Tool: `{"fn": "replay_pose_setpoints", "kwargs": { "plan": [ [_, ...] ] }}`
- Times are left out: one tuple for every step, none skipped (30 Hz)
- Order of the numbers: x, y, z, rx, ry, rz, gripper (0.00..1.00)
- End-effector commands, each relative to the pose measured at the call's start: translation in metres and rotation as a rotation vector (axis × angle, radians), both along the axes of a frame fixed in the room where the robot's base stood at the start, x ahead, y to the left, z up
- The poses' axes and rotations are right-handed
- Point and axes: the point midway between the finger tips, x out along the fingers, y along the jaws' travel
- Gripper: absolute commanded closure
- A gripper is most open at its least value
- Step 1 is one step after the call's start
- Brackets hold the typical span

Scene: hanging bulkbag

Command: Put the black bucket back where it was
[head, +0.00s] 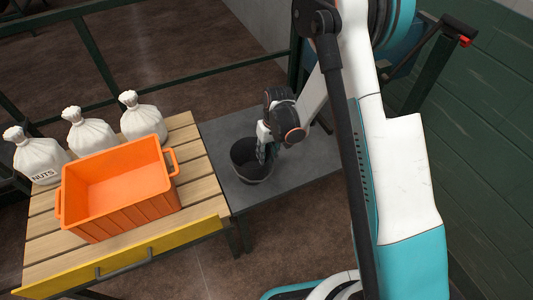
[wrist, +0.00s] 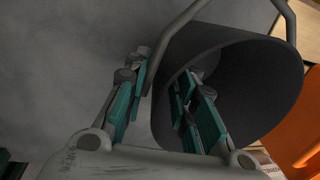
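The black bucket (head: 249,168) stands upright on the dark grey platform (head: 218,134), right of the slatted table. My gripper (head: 266,152) reaches down at the bucket's right rim. In the wrist view the bucket (wrist: 245,85) fills the right side, its dark inside showing and its grey handle arching over the top. My gripper's two teal-padded fingers (wrist: 163,80) are apart there, with the bucket's wall between them: one finger outside, one inside. A gap shows between the fingers. The bucket's base is partly hidden.
An orange crate (head: 92,224) stands on the slatted wooden table (head: 190,143), with three white sacks (head: 88,135) behind it. The grey platform is bare around the bucket. Dark green frame posts (head: 92,48) stand behind, and a green wall (head: 490,130) is at right.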

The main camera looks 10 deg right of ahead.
Motion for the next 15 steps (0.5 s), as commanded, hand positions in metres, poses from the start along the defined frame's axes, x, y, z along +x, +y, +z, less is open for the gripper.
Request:
{"fn": "replay_pose_setpoints", "kwargs": {
  "plan": [
    [0.0, 0.0, 0.0, 0.0, 0.0, 0.0, 0.75],
    [0.0, 0.0, 0.0, 0.0, 0.0, 0.0, 0.75],
    [0.0, 0.0, 0.0, 0.0, 0.0, 0.0, 0.75],
    [0.0, 0.0, 0.0, 0.0, 0.0, 0.0, 0.75],
    [0.0, 0.0, 0.0, 0.0, 0.0, 0.0, 0.75],
    [0.0, 0.0, 0.001, 0.0, 0.0, 0.0, 0.75],
    [0.0, 0.0, 0.001, 0.0, 0.0, 0.0, 0.75],
    [0.0, 0.0, 0.002, 0.0, 0.0, 0.0, 0.75],
    [0.0, 0.0, 0.004, 0.0, 0.0, 0.0, 0.75],
    [0.0, -0.001, 0.007, 0.0, 0.0, 0.0, 0.75],
    [0.0, -0.001, 0.011, 0.0, 0.0, 0.0, 0.75],
    [0.0, -0.002, 0.017, 0.0, 0.0, 0.0, 0.75],
    [0.0, -0.003, 0.023, 0.0, 0.0, 0.0, 0.75],
    [0.001, -0.003, 0.029, 0.0, 0.0, 0.0, 0.75],
    [0.001, -0.005, 0.037, 0.0, 0.0, -0.001, 0.75]
  ]
}}
